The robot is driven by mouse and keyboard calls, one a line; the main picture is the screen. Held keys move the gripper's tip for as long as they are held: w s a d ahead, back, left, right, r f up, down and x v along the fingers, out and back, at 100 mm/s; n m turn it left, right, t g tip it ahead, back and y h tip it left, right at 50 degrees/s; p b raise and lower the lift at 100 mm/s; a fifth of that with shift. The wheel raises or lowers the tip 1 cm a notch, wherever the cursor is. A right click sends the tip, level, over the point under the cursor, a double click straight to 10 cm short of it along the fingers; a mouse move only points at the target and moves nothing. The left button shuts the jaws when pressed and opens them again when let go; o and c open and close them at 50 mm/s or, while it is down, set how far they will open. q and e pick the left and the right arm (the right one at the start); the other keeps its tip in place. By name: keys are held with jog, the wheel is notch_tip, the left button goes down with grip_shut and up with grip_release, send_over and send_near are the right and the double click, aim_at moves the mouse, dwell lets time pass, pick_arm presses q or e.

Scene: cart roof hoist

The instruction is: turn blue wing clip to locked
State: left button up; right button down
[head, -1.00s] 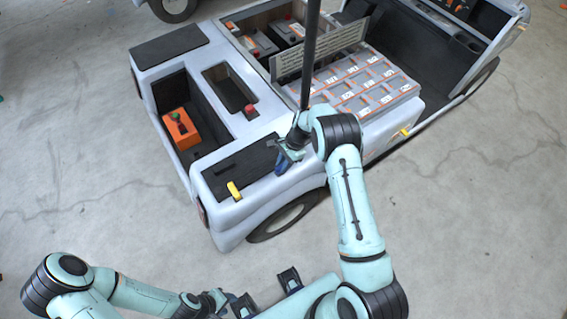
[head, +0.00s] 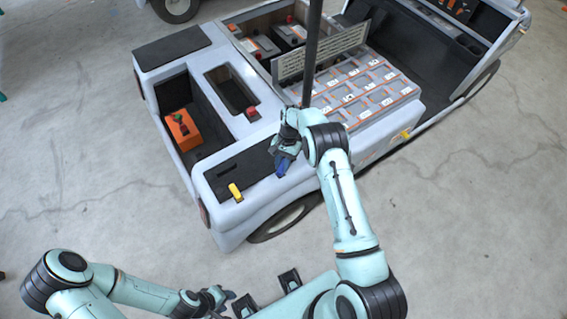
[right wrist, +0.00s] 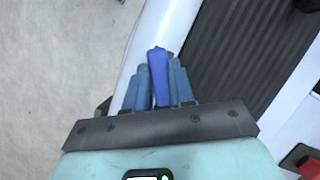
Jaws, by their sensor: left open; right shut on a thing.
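The blue wing clip (right wrist: 158,72) stands between the two fingers of my right gripper (right wrist: 160,85) in the right wrist view. The fingers are shut on it from both sides. In the head view my right gripper (head: 284,158) is at the cart's near edge, beside the black top panel, with the blue clip (head: 282,168) partly hidden by the fingers. Its exact angle is too small to read. My left gripper (head: 226,300) is open and empty, low in the head view, well away from the cart.
A yellow clip (head: 235,192) sits on the near corner of the cart (head: 230,211). A red button (head: 252,113) and an orange box (head: 182,130) lie left of my right arm. A dark upright post rises behind the gripper. Bare floor surrounds the cart.

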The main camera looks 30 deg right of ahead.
jog(key=n, duration=0.1)
jog(key=n+p, duration=0.1)
jog(key=n+h, duration=0.1)
jog(key=shift+w+a+r+n+g, duration=0.1)
jog(key=shift+w+a+n+g, duration=0.2)
jog(key=shift+n+g, duration=0.1)
jog(key=n, duration=0.1)
jog(key=n+h+p, duration=0.1)
jog(key=n+p, duration=0.1)
jog(key=shift+w+a+g, duration=0.1)
jog(key=shift+a+g, duration=0.15)
jog(key=shift+g, duration=0.05)
pick_arm(q)
jog(key=w+r+p, duration=0.1)
jog(key=w+r, duration=0.3)
jog(key=r, duration=0.1)
jog(key=shift+r+t, duration=0.25)
jog(key=shift+t, duration=0.05)
pick_arm(e)
jog(key=shift+a+n+h, duration=0.15)
jog(key=shift+n+h, duration=0.35)
jog(key=shift+n, duration=0.6)
jog(key=shift+a+n+h, duration=0.1)
jog(key=shift+n+h, duration=0.4)
jog(key=shift+n, duration=0.6)
pick_arm(q)
jog(key=shift+w, duration=0.15)
pick_arm(e)
jog(key=c, duration=1)
grip_release()
